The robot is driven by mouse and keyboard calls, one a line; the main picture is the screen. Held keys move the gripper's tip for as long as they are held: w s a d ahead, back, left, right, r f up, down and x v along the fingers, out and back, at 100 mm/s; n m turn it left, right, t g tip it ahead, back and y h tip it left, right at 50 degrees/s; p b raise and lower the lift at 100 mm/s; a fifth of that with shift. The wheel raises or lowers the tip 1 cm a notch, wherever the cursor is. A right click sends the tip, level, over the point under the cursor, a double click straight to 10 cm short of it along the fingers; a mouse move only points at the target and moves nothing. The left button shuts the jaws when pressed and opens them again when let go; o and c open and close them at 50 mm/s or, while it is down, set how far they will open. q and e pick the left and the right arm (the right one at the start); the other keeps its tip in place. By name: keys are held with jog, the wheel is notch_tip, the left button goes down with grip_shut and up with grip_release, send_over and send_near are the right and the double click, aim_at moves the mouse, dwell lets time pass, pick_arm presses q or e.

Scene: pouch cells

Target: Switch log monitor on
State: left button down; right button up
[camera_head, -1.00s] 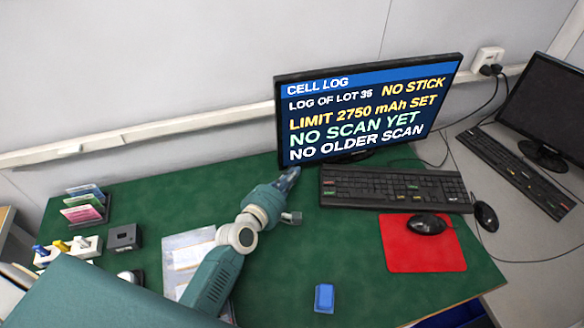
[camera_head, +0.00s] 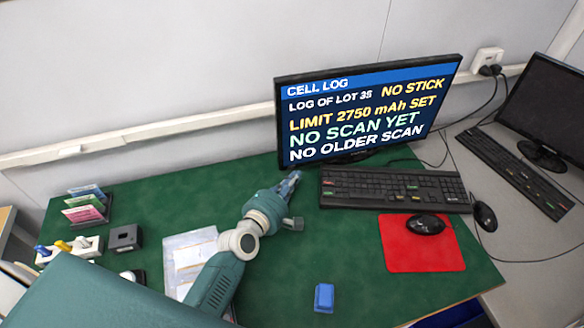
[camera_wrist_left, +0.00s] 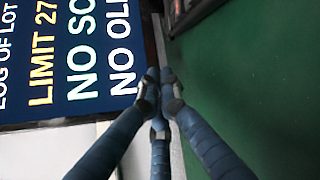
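The log monitor (camera_head: 365,108) stands at the back of the green table and is lit. It shows "CELL LOG", "LOG OF LOT 35", "NO STICK", "LIMIT 2750 mAh SET", "NO SCAN YET" and "NO OLDER SCAN". My left gripper (camera_head: 292,182) is just in front of the monitor's lower left corner, left of the keyboard. In the left wrist view the monitor (camera_wrist_left: 60,60) fills the upper left, and the gripper's fingertips (camera_wrist_left: 160,85) are together with nothing seen between them. I cannot tell whether they touch the monitor. My right gripper is not in view.
A keyboard (camera_head: 395,190) lies before the monitor, with a mouse (camera_head: 426,224) on a red mat (camera_head: 425,257). A blue block (camera_head: 324,297) sits at the front. A card rack (camera_head: 88,207), a grey block (camera_head: 124,238) and papers (camera_head: 190,255) are left. A second, dark monitor (camera_head: 548,105) stands right.

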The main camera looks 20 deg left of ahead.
pick_arm(q)
jog(key=shift+s+d+p, duration=0.35)
jog(key=shift+s+d, duration=0.4)
jog(key=shift+s, duration=0.3)
jog(key=shift+s+d+p, duration=0.35)
jog(key=shift+s+d, duration=0.35)
jog(key=shift+s, duration=0.35)
